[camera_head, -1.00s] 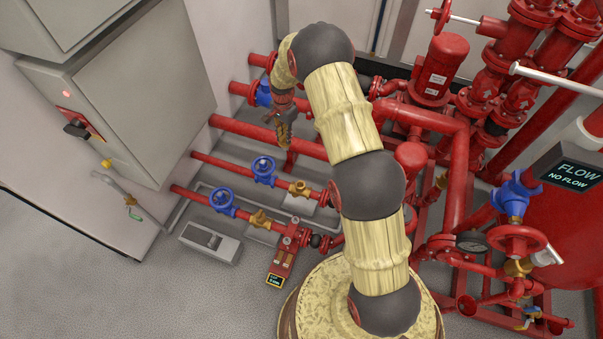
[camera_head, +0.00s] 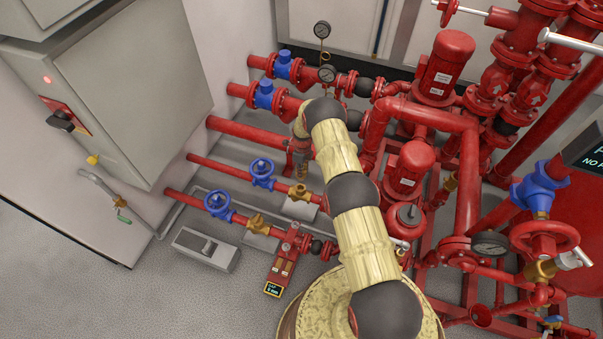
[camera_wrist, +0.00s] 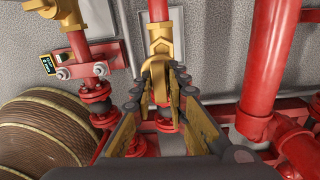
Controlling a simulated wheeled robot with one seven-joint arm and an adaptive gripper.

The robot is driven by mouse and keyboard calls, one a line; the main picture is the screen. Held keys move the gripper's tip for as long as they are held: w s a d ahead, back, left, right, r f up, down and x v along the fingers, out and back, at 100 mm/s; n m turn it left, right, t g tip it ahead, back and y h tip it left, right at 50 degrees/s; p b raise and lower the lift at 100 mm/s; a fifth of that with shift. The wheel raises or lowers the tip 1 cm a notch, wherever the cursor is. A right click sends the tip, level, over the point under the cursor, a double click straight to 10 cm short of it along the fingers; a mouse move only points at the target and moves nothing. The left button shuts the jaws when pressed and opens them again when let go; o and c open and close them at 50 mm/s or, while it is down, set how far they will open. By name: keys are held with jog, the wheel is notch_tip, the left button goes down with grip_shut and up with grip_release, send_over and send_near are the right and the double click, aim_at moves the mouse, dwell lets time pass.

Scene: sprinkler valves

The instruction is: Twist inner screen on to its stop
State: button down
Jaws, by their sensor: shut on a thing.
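My gripper (camera_head: 301,177) points down at the brass strainer (camera_head: 298,193) on the inner of the two low red pipes. In the wrist view my gripper (camera_wrist: 161,92) has its fingers closed around the strainer's brass lower end, the screen (camera_wrist: 160,84). The brass strainer body (camera_wrist: 160,38) stands just beyond the fingertips, in line with them. The fingers hide much of the screen, so I cannot tell how far it is seated. A second brass strainer (camera_head: 257,221) sits on the outer pipe; it also shows in the wrist view (camera_wrist: 68,13).
Blue valves (camera_head: 262,173) sit on both low pipes. A red block with a small lit display (camera_head: 272,289) stands near the outer pipe; its text is too small to read surely. Red pumps (camera_head: 408,170) and pipes crowd the right. Grey floor is clear at front left.

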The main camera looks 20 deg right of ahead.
jog(key=shift+w, duration=0.1)
dwell(0.3)
jog(key=shift+a+f+b, duration=0.1)
jog(key=shift+f+b, duration=0.1)
jog(key=shift+b, duration=0.15)
notch_tip(320, 180, down, 2)
jog(key=shift+f+b, duration=0.1)
jog(key=shift+b, duration=0.5)
jog(key=shift+f, duration=2.2)
jog(key=shift+f, duration=2.4)
jog(key=m, duration=0.3)
